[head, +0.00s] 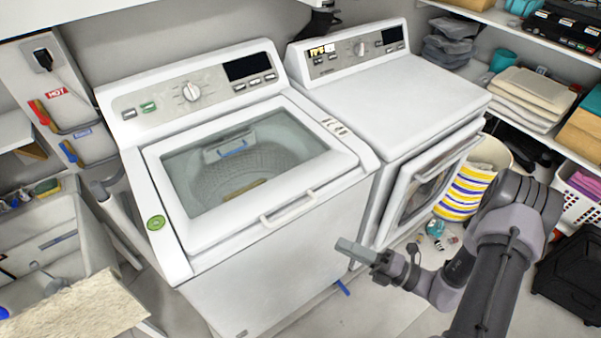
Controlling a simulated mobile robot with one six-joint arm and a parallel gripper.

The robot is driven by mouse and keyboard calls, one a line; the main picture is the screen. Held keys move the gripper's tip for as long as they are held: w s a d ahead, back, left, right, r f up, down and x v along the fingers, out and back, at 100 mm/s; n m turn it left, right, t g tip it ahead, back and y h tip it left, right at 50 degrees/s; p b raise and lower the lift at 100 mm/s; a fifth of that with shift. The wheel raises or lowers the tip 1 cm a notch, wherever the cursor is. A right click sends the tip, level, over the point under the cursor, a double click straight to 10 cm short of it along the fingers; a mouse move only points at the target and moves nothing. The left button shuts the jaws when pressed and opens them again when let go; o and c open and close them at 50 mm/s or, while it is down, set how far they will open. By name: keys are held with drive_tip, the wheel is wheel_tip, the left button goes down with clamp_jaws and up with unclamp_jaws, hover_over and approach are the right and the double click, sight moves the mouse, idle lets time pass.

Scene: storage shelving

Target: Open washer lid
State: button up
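The white washer (270,270) stands left of centre. Its lid (250,215) is shut, lying flat on top, with a large clear window through which the drum shows. A white bar handle (288,207) runs along the lid's front edge. My gripper (350,250) is in front of the washer's right front side, lower in the picture and to the right of the handle, apart from it. It points left and seems to hold nothing. The gap between its fingers cannot be made out.
A white dryer (400,95) stands close on the washer's right, and its front door (425,180) seems slightly ajar. A striped basket (465,192) is beyond it. Shelves with folded items (535,95) line the right. A sink (45,245) is at left. Floor in front is partly clear.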

drive_tip(key=f+m+t, duration=0.1)
drive_tip(key=m+t, duration=0.1)
drive_tip(key=m+b, duration=0.1)
drive_tip(key=b, duration=0.1)
approach(292, 212)
drive_tip(key=shift+h, duration=0.4)
drive_tip(key=x, duration=0.9)
drive_tip(key=shift+w+a, duration=0.15)
drive_tip(key=shift+a, duration=0.2)
clamp_jaws()
